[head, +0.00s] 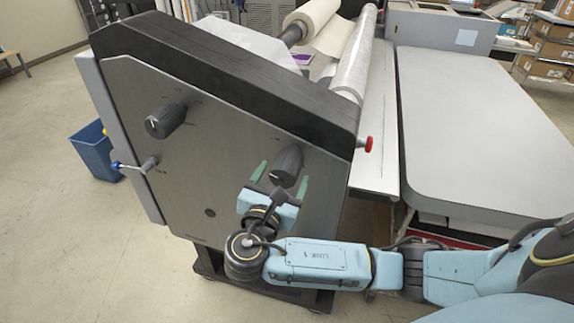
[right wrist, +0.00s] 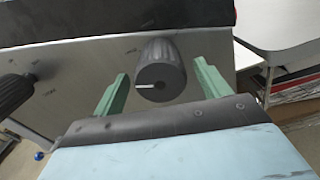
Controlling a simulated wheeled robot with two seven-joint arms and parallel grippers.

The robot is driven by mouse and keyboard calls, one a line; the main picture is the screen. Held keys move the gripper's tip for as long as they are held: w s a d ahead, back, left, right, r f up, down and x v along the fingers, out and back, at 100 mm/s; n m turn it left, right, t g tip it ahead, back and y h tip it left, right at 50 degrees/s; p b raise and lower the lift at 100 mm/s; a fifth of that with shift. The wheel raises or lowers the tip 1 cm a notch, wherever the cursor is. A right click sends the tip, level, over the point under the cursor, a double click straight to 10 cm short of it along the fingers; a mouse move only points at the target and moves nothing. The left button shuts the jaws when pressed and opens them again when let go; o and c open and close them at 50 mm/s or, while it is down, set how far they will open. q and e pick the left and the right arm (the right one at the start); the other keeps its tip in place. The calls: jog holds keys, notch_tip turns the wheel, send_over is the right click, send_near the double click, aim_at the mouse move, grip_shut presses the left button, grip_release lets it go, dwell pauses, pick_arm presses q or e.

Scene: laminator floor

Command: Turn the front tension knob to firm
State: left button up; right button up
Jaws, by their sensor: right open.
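A black ribbed tension knob (head: 287,165) sticks out of the laminator's grey side panel. In the right wrist view the knob (right wrist: 160,72) shows a white pointer line on its face, pointing left. My right gripper (head: 283,174) is open, its green fingers one on each side of this knob with gaps. The right wrist view shows the fingers (right wrist: 162,70) apart and nothing clamped. A second black knob (head: 165,121) sits further left on the panel; it is partly seen in the right wrist view (right wrist: 14,92). The small dial labels are too blurred to read. My left gripper is out of view.
A small blue-ended crank lever (head: 135,166) juts out at the panel's lower left. A red button (head: 368,144) is at the panel's right edge. A grey flat table (head: 470,110) stands right of the laminator. A blue bin (head: 95,152) stands on the floor at left.

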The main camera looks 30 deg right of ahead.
jog(key=shift+x, duration=2)
jog(key=shift+c, duration=0.4)
jog(key=c, duration=0.9)
